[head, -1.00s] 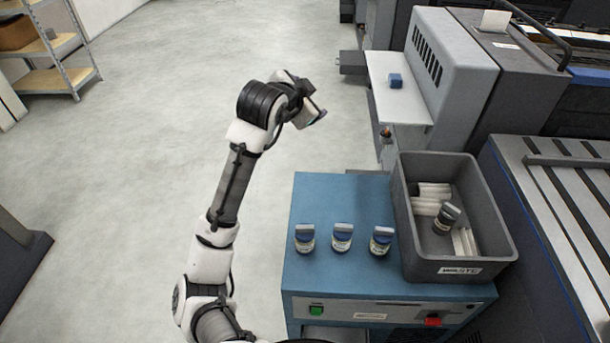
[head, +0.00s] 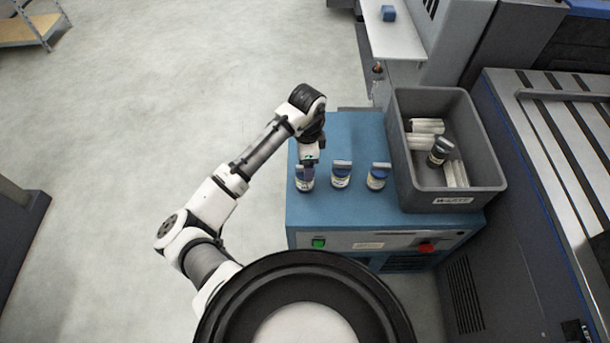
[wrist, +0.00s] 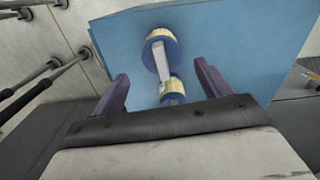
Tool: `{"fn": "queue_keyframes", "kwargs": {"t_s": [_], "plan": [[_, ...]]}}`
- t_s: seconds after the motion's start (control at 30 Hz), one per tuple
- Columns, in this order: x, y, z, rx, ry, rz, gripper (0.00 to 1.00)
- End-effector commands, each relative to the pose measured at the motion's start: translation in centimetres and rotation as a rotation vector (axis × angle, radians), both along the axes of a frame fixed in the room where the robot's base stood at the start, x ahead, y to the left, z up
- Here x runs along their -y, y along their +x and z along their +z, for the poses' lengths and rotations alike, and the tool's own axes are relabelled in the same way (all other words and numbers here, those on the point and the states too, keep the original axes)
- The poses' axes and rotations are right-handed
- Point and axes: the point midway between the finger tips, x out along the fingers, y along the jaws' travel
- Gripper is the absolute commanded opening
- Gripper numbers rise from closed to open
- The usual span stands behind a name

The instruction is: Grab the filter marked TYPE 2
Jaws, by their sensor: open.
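Three small filters with blue caps, grey handles and pale labels stand in a row on the blue cabinet: left (head: 304,180), middle (head: 341,175), right (head: 378,177). The label print is too small to read, so I cannot tell which is TYPE 2. My gripper (head: 308,160) is open and points down over the left filter, partly hiding it. In the wrist view my open fingers (wrist: 161,69) stand either side of two filters in line, a farther one (wrist: 158,35) and a nearer one (wrist: 172,90), partly hidden by the gripper body. No grip shows.
The blue cabinet (head: 352,135) has a green switch and a red knob on its front. A grey WASTE bin (head: 455,190) at its right holds white cylinders and a dark-capped filter (head: 439,152). A blue block (head: 388,13) lies on a white shelf behind.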

Motion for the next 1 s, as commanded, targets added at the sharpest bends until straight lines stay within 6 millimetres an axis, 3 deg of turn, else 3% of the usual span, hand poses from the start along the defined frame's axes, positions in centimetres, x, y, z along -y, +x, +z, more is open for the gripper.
{"fn": "queue_keyframes", "kwargs": {"t_s": [0.17, 0.5, 0.77, 1.0], "plan": [[-0.1, 0.0, -1.0, 0.0, 0.0, 0.002, 0.77], [-0.5, 0.3, -5.5, 0.0, 0.0, 0.001, 0.77], [-0.5, 0.3, -5.9, 0.002, -0.001, 0.001, 0.77], [-0.5, 0.3, -5.8, 0.002, -0.001, 0.001, 0.47]]}}
